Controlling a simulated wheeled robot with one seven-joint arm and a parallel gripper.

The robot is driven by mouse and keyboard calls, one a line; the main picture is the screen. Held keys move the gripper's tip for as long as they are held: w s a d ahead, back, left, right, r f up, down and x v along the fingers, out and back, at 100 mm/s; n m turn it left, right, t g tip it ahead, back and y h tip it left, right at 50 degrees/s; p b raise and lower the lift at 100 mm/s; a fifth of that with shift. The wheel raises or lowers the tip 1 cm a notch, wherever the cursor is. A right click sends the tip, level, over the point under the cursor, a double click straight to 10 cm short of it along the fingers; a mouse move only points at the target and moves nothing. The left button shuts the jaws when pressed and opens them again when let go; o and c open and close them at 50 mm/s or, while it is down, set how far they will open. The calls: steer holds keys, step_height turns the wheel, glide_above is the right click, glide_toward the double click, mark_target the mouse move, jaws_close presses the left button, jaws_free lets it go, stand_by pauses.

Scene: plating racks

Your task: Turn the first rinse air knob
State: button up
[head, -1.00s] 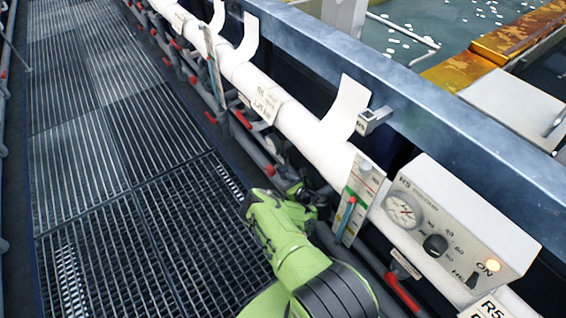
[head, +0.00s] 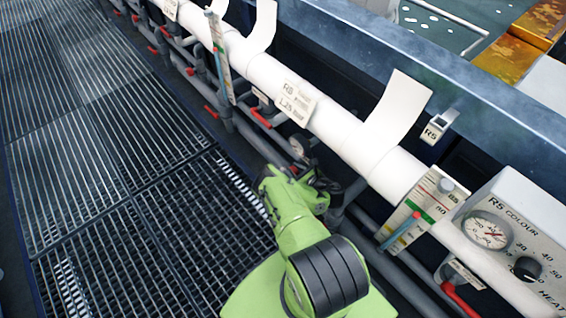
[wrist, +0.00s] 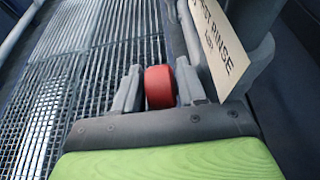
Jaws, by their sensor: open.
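A round red knob (wrist: 159,86) shows in the wrist view between the two grey fingers of my gripper (wrist: 161,90). The fingers stand open, one on each side of it; whether they touch it I cannot tell. A cream tag (wrist: 222,42) beside the knob reads "...ST RINSE" with a smaller line below, and its left edge is cut off. In the head view my gripper (head: 318,184) reaches to the grey pipes below the white pipe. The knob is hidden there behind my gripper and arm.
A thick white pipe (head: 340,130) runs along the blue tank edge (head: 400,65). A flow gauge (head: 415,215) and the R5 colour panel (head: 510,240) stand to the right. Red-handled valves (head: 262,117) line the grey pipes. Dark grating floor (head: 110,150) lies clear at left.

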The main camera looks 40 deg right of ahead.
steer(key=shift+w, duration=0.1)
steer(key=shift+c, duration=0.3)
steer(key=c, duration=0.6)
steer(key=shift+t, duration=1.6)
steer(key=o, duration=0.7)
steer(key=shift+r, duration=0.1)
steer(key=shift+c, duration=0.2)
